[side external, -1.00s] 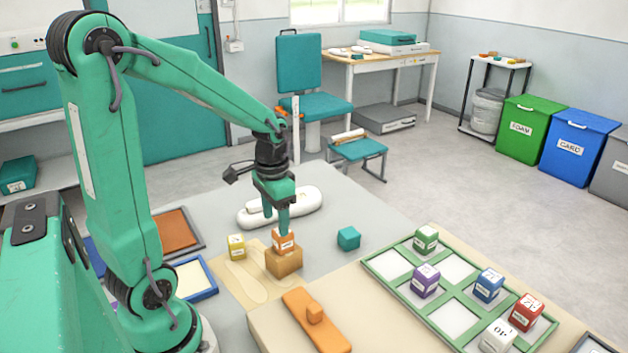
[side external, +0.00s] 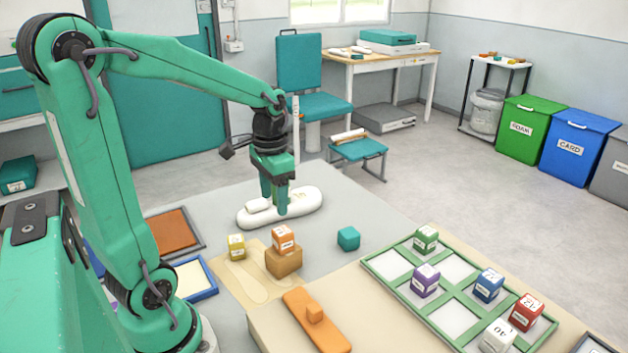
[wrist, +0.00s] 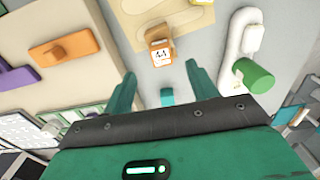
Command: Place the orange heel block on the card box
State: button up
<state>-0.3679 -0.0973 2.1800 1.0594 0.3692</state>
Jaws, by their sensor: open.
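The orange heel block (side external: 284,238), with a white label, rests upright on top of the brown card box (side external: 284,262) on the table. In the wrist view the orange heel block (wrist: 160,50) shows ahead of my fingers, with the card box mostly hidden by it. My gripper (side external: 275,205) is open and empty. It is above and behind the block, apart from it, in front of the white insole shape in the side view. Its two spread fingers also show in the wrist view (wrist: 162,80).
A yellow block (side external: 236,246) stands left of the card box and a teal cube (side external: 348,238) to its right. A green-framed tray (side external: 398,285) with several coloured blocks is at right. An orange bar (side external: 325,330) with a knob lies in front.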

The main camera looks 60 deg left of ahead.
jog(key=shift+d, duration=0.1)
jog(key=s+d+r+t, duration=0.5)
jog(key=s+d+r, duration=0.1)
jog(key=d, duration=0.4)
jog(key=shift+d+t, duration=0.3)
jog(key=shift+d, duration=0.1)
